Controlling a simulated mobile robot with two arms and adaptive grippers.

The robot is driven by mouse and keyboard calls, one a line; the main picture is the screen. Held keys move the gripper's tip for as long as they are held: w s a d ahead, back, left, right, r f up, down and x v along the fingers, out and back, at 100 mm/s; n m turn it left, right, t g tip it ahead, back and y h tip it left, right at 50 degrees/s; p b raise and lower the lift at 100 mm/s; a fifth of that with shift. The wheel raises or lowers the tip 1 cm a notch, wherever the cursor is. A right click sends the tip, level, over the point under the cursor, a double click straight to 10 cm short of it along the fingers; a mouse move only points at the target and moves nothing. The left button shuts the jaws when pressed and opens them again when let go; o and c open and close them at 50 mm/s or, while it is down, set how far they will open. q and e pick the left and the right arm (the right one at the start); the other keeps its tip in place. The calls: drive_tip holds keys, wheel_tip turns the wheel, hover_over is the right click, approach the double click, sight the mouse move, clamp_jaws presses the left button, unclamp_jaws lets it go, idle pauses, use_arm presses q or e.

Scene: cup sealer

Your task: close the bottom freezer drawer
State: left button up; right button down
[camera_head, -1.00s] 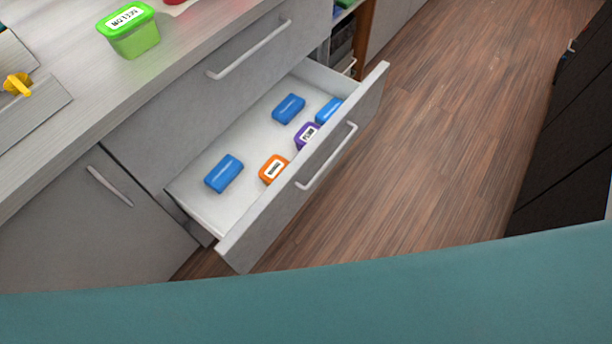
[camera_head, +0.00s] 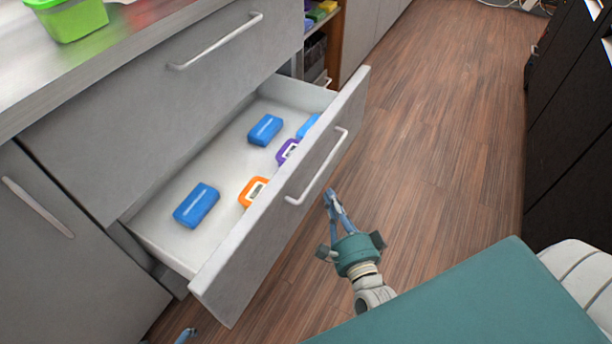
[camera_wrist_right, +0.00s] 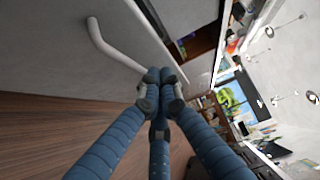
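The bottom freezer drawer (camera_head: 232,262) is pulled out, with its pale inside showing and a white bar handle (camera_head: 318,172) on its front. It holds two blue blocks (camera_head: 197,205), an orange-lidded container, a purple-lidded one and another blue item by the front wall. My right gripper (camera_head: 331,197) is outside the drawer, near the handle's lower end, with its fingers together and nothing in them. In the right wrist view, its fingertips (camera_wrist_right: 160,84) meet close to the drawer front and handle (camera_wrist_right: 108,48); contact cannot be told. Only a tip of my left gripper (camera_head: 187,335) shows at the bottom edge.
A closed upper drawer (camera_head: 170,110) and a counter with a green container (camera_head: 75,20) are above. A cabinet door (camera_head: 60,240) is at left. Shelves (camera_head: 316,45) stand beyond the drawer. The wooden floor (camera_head: 440,110) is clear, with dark cabinets (camera_head: 570,110) at right.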

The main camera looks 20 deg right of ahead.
drive_tip(key=b, duration=0.1)
approach(303, 159)
drive_tip(key=w+d, duration=0.2)
drive_tip(key=d, duration=0.1)
use_arm(q)
drive_tip(key=shift+w+v, duration=0.2)
drive_tip(key=shift+v, duration=1.2)
drive_tip(key=shift+w+v, duration=0.25)
drive_tip(key=shift+v, duration=1.2)
use_arm(e)
drive_tip(key=shift+w+a+f, duration=0.15)
drive_tip(key=shift+w+a, duration=0.35)
drive_tip(key=shift+w, duration=0.3)
drive_tip(key=shift+w+a+f, duration=0.15)
drive_tip(key=shift+w+a, duration=0.4)
drive_tip(key=shift+w, duration=0.2)
use_arm(q)
drive_tip(key=shift+a+r, duration=0.1)
